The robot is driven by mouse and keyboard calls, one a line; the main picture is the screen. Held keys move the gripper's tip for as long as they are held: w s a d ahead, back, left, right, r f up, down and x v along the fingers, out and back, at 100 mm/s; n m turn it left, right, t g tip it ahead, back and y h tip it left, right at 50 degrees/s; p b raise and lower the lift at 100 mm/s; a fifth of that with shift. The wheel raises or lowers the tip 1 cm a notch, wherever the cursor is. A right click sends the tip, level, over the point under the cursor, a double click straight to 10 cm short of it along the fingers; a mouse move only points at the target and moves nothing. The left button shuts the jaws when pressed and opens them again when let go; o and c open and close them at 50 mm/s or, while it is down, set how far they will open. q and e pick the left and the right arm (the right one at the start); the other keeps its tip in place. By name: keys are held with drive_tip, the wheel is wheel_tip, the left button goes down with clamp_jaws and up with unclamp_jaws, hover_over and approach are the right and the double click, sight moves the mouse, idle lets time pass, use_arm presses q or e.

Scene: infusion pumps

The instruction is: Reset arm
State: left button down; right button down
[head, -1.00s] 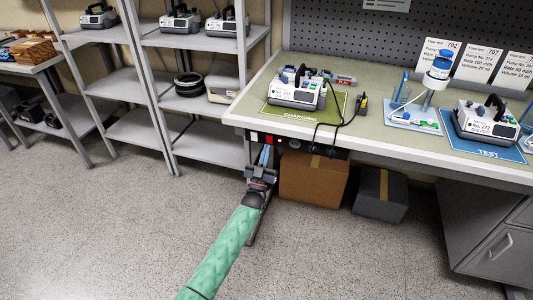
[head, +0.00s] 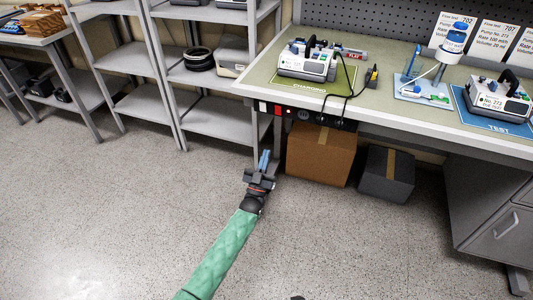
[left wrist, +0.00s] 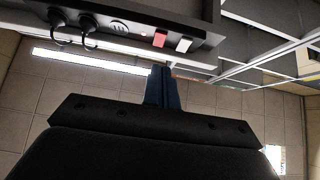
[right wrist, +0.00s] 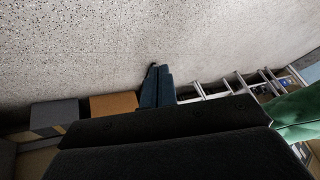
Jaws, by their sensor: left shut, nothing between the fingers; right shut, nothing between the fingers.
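My left gripper (head: 264,160) reaches in from the bottom on its green-sleeved arm in the head view. It is below and in front of the workbench's left front corner, over open floor. Its blue fingers are closed together and empty; they also show shut in the left wrist view (left wrist: 162,88), beneath the bench's power strip (left wrist: 140,35). Neither gripper touches anything that I can see.
The workbench (head: 350,105) holds a pump (head: 308,60) on the green charging mat and another pump (head: 498,98) on the blue test mat. A brown box (head: 320,153) and a grey box (head: 386,174) stand beneath. Shelves (head: 215,115) stand left. The floor in front is clear.

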idle(0.5)
